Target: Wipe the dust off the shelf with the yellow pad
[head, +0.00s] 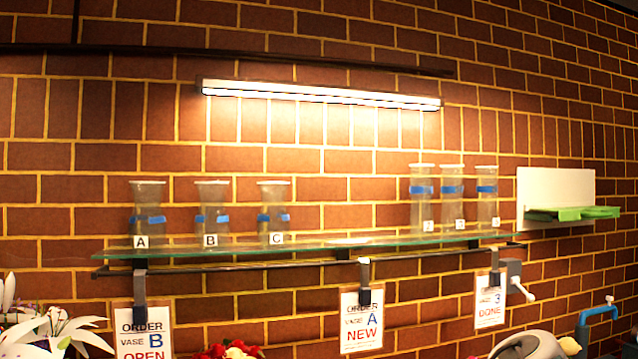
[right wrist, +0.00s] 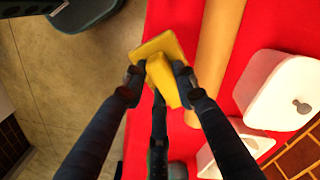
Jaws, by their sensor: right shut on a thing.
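The glass shelf (head: 380,240) runs along the brick wall in the head view. A pale patch (head: 348,241) lies on its bare middle stretch; I cannot tell for sure that it is dust. Vases A (head: 146,205), B (head: 211,205) and C (head: 274,205) stand on its left part. Three taller numbered vases (head: 451,195) stand on its right part. In the right wrist view my right gripper (right wrist: 158,78) is shut on the yellow pad (right wrist: 160,62), over the edge of a red surface. My left gripper is in neither view.
Order cards (head: 361,321) hang below the shelf. A white wall panel (head: 556,185) with a green item (head: 575,213) is at right. White flowers (head: 50,335) are at lower left. The right wrist view shows a brown roll (right wrist: 215,50) and a white container (right wrist: 280,90) on the red surface (right wrist: 260,45).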

